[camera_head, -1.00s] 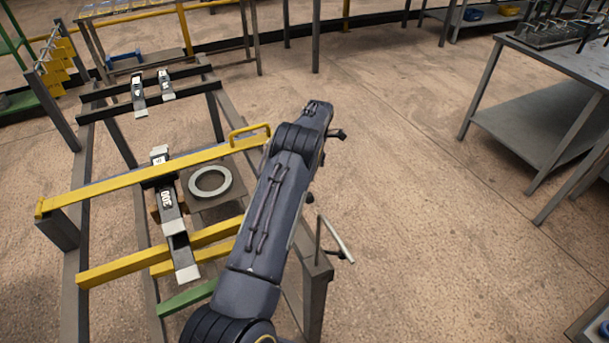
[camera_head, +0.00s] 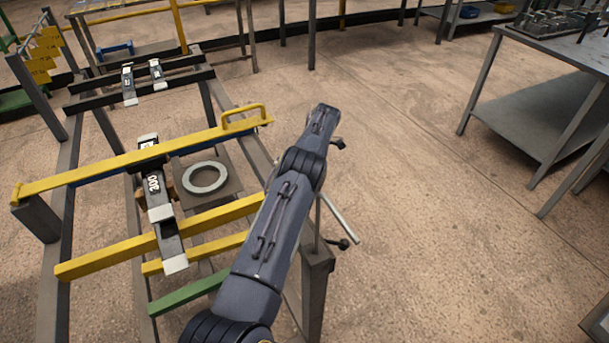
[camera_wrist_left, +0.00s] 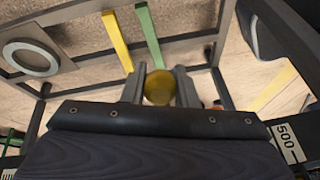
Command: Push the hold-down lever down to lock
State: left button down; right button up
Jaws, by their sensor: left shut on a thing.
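A long yellow bar (camera_head: 125,160) with a raised yellow loop handle (camera_head: 243,117) spans the rack in the head view; it looks like the hold-down lever. It passes over a dark block with a white 300 label (camera_head: 153,183). My left gripper (camera_wrist_left: 160,80) shows in the left wrist view, its fingers shut on a yellow rounded piece (camera_wrist_left: 158,92). I cannot tell which part of the rack that piece belongs to. In the head view my arm hides the gripper and its contact. My right gripper is in neither view.
A grey ring (camera_head: 205,177) lies on a plate beside the labelled block. Lower yellow bars (camera_head: 105,262) and a green bar (camera_head: 188,296) cross the rack. A metal rod (camera_head: 340,217) stands near a rack post (camera_head: 317,262). Floor right of the rack is clear up to a grey table (camera_head: 560,62).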

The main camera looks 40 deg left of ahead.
pick_arm(q)
jog(key=shift+s+a, duration=0.15)
jog(key=shift+s, duration=0.05)
dwell(0.3)
jog(key=c, duration=1.2)
grip_release()
jog(key=shift+o, duration=0.2)
jog(key=shift+r, duration=0.1)
